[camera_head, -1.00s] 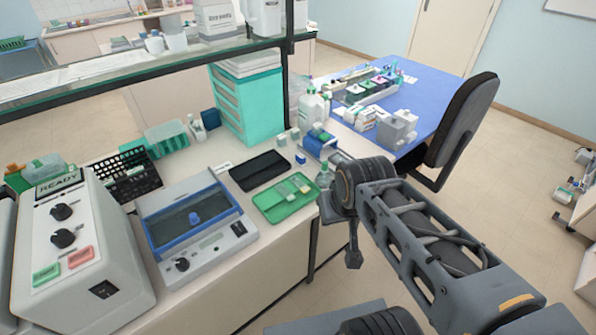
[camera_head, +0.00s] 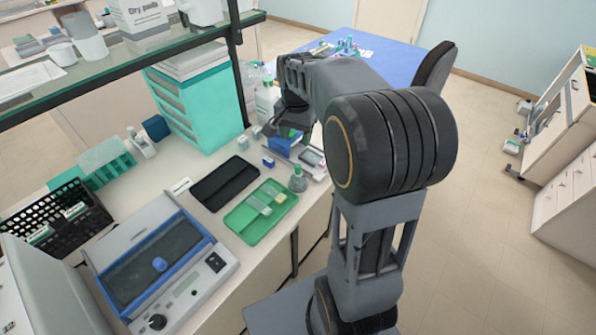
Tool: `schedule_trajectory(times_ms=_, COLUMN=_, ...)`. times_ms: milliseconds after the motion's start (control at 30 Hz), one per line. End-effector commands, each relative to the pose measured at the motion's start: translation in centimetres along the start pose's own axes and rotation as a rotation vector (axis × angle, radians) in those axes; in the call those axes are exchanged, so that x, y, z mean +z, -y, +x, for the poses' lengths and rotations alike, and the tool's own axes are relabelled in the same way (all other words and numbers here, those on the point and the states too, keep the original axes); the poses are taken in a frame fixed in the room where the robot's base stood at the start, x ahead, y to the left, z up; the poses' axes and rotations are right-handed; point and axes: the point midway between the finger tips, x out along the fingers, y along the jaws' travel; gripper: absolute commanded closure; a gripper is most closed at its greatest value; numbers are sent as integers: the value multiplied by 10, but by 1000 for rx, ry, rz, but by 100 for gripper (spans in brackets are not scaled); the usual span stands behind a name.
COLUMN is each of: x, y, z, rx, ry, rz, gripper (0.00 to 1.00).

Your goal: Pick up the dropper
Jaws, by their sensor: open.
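A small grey-green bottle (camera_head: 298,179) with a narrow top stands upright at the bench's front edge, beside the green tray. It may be the dropper, but it is too small to tell; I make out no other clear dropper. My gripper (camera_head: 286,128) hangs over the back right of the bench, above or beside a blue box (camera_head: 285,143). It is behind the bottle and apart from it. My gripper is open and appears empty, though its fingertips are dark and hard to make out. My arm covers part of the bench's right end.
The green tray (camera_head: 238,227) holds slides, with a black tray (camera_head: 207,190) to its left. A teal drawer unit (camera_head: 205,125) and white bottles (camera_head: 266,100) stand behind. The glass shelf (camera_head: 100,72) and its black post (camera_head: 238,85) are near my gripper. A stainer (camera_head: 205,270) is at front left.

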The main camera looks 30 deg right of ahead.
Motion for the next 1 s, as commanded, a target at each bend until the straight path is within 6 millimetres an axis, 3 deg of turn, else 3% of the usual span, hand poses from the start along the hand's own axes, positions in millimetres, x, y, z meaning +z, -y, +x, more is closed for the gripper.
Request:
schedule_trajectory(times_ms=167, x=-17, y=2, z=18, rx=24, ry=27, rz=88, gripper=47)
schedule_trajectory(times_ms=500, x=-18, y=-1, z=76, rx=27, ry=31, rz=102, gripper=47)
schedule_trajectory(times_ms=867, x=-16, y=-1, z=100, rx=26, ry=29, rz=100, gripper=47)
schedule_trajectory(times_ms=1000, x=-13, y=-1, z=119, rx=28, ry=31, rz=99, gripper=47)
